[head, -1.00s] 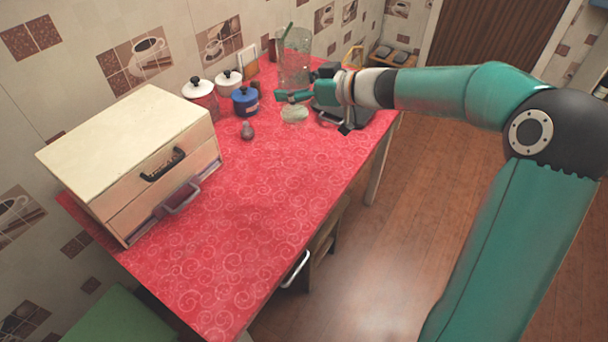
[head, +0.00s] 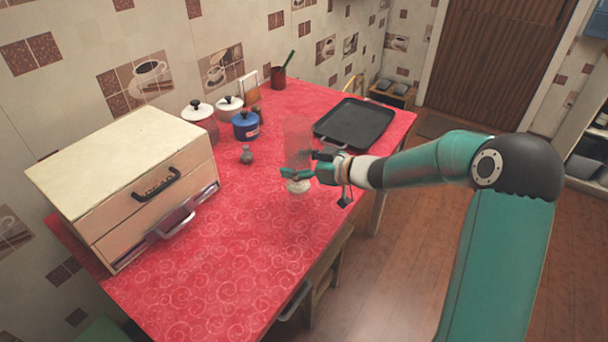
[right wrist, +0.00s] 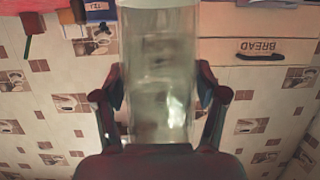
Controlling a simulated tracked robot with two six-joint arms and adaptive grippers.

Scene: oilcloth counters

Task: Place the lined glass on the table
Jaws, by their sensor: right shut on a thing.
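The lined glass (head: 298,135) is a tall, clear cylinder with a pale base. It stands about upright over the red table (head: 230,260), near its right edge. My right gripper (head: 304,167) is shut around the lower part of the glass. In the right wrist view the glass (right wrist: 158,75) sits between the two dark fingers, and that picture is upside down. I cannot tell whether the base touches the table. My left gripper is not in view.
A black tray (head: 355,124) lies just behind the glass. A small grey shaker (head: 246,155), a blue pot (head: 246,125) and white-lidded canisters (head: 198,112) stand to the left. A wooden bread box (head: 128,180) fills the left end. The front middle of the table is clear.

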